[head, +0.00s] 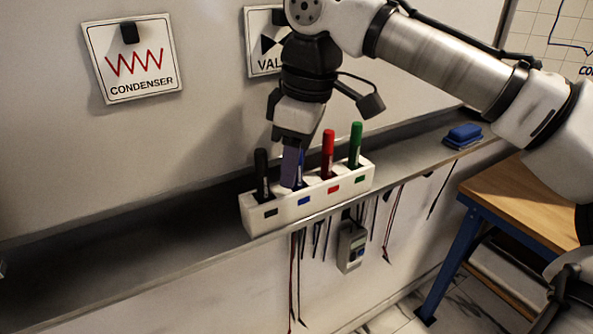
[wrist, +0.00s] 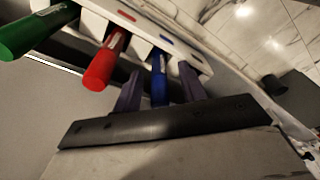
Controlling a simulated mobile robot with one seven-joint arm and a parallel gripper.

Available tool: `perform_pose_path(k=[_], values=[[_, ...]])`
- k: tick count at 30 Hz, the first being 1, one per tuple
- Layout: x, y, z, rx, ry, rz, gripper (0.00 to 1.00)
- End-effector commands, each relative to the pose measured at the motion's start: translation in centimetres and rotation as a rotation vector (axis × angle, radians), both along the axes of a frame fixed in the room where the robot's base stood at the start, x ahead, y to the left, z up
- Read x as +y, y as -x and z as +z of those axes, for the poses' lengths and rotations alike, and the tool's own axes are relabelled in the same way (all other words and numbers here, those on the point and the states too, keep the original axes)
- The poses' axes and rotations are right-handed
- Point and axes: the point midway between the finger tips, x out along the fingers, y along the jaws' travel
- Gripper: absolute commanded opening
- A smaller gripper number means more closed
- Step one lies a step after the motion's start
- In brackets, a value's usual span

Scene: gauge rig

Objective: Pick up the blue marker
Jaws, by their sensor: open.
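The blue marker (head: 301,168) stands upright in the white holder (head: 289,213), in the slot with the blue label. In the head view my gripper (head: 290,168) hides most of it. In the wrist view the blue marker (wrist: 160,82) lies between the two fingers of my open gripper (wrist: 160,90), with a gap visible on the left side. I cannot tell whether either finger touches it.
A black marker (head: 262,174) stands left of the blue one; a red marker (head: 327,153) and a green marker (head: 355,145) stand to the right. The holder sits on a narrow ledge (head: 150,232) under the whiteboard. A blue eraser (head: 464,133) lies farther right.

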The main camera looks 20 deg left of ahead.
Motion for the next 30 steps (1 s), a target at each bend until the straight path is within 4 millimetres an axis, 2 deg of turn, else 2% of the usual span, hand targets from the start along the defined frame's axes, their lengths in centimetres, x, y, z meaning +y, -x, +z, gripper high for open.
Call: perform_pose_path(k=[7, 15, 17, 26, 30], values=[[0.03, -0.01, -0.24, 0.0, 0.0, 0.0, 0.41], [0.02, -0.01, -0.21, 0.0, 0.0, -0.001, 0.06], [0.02, -0.01, -0.21, 0.0, 0.0, -0.001, 0.0], [0.03, -0.02, -0.13, 0.0, 0.0, -0.001, 0.0], [0.07, -0.03, 0.52, -0.001, -0.001, -0.001, 0.0]])
